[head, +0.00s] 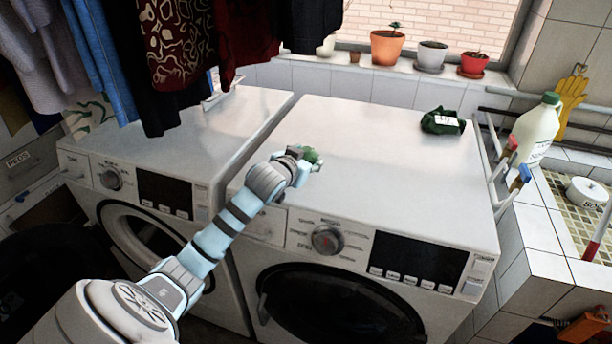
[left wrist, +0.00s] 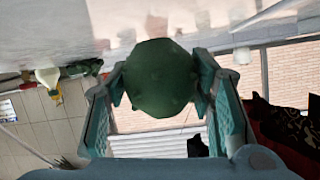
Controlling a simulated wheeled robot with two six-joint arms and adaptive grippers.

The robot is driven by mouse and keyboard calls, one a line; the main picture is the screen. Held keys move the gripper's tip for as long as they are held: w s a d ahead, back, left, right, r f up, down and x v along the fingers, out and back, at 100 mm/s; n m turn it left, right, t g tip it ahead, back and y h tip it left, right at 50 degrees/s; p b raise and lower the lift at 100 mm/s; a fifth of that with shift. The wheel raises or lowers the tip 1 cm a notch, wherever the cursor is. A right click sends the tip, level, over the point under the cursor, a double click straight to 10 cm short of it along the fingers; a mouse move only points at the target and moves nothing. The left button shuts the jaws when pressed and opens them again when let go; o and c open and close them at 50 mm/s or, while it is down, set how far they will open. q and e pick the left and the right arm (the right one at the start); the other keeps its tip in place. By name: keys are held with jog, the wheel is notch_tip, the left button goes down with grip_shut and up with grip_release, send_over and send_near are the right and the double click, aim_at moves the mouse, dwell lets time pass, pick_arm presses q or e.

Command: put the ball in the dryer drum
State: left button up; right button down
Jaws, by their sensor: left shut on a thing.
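A dark green, faceted ball (left wrist: 160,80) fills the middle of the left wrist view, between the two finger pads. In the head view, the ball (head: 313,156) shows as a small green shape at the end of my left arm. My left gripper (head: 303,164) is shut on it, over the top of the right-hand machine. Two white front-loading machines stand side by side. The left machine (head: 205,137) has a round, white-rimmed front opening (head: 147,232), partly behind my arm. The right machine (head: 370,165) has a dark round door (head: 335,305). Neither drum's inside shows clearly. My right gripper is out of view.
Clothes (head: 180,50) hang low over the left machine. A dark green packet (head: 442,121) lies at the back right of the right machine's top. Several potted plants (head: 387,47) line the sill. A pale jug (head: 536,130) stands by the tiled sink. The right machine's top is mostly clear.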

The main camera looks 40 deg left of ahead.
pick_arm(q)
jog(key=shift+f+p, duration=0.35)
jog(key=shift+f, duration=1.65)
jog(key=shift+f, duration=0.1)
jog(key=o, duration=1.2)
jog(key=shift+c, duration=0.2)
jog(key=shift+f, duration=0.1)
